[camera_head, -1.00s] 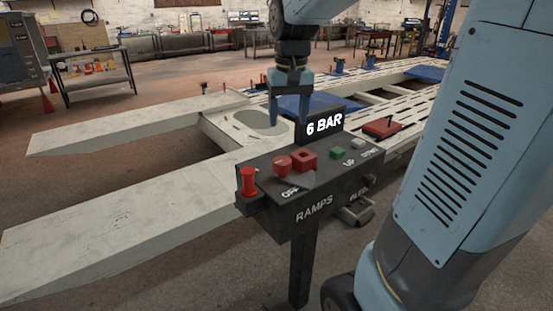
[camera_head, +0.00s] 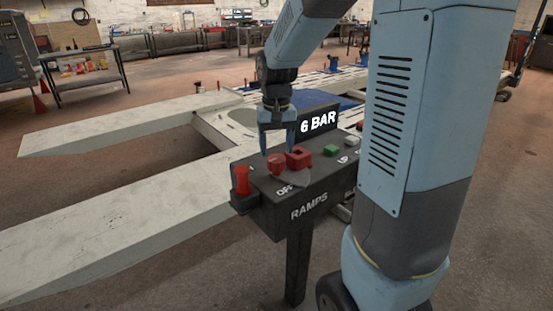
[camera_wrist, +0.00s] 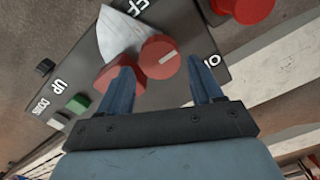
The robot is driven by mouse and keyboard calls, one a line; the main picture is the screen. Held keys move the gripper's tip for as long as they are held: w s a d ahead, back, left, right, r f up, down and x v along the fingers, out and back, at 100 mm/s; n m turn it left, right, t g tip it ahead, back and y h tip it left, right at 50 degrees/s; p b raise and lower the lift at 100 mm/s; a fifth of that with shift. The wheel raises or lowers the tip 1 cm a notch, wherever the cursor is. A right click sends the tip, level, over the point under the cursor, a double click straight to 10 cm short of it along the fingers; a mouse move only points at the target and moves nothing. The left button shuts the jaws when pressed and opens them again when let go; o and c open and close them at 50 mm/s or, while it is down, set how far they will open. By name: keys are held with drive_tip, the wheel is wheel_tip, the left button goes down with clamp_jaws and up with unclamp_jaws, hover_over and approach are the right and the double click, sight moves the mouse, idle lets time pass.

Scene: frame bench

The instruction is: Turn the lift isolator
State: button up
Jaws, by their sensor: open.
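The lift isolator appears to be the round red knob with a pale mark (camera_wrist: 160,58), on the dark control box between its OFF and ON labels. It also shows in the head view (camera_head: 276,164). A second red part (camera_head: 299,158) sits right beside it; in the wrist view it is partly behind the left finger. My gripper (camera_head: 277,151) points down just above the knob. Its jaws are open and empty, and in the wrist view (camera_wrist: 163,76) the fingers appear on either side of the knob. I cannot tell whether either finger touches it.
A tall red plunger (camera_head: 241,181) stands at the box's left end. A pale triangular piece (camera_wrist: 119,32) lies by OFF. The green button (camera_head: 331,151) is to the right, and the "6 BAR" display (camera_head: 318,121) rises behind. Pale ramps (camera_head: 110,135) extend left.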

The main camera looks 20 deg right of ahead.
sight(276, 158)
drive_tip(key=shift+f, duration=2.2)
drive_tip(key=shift+c, duration=0.4)
clamp_jaws()
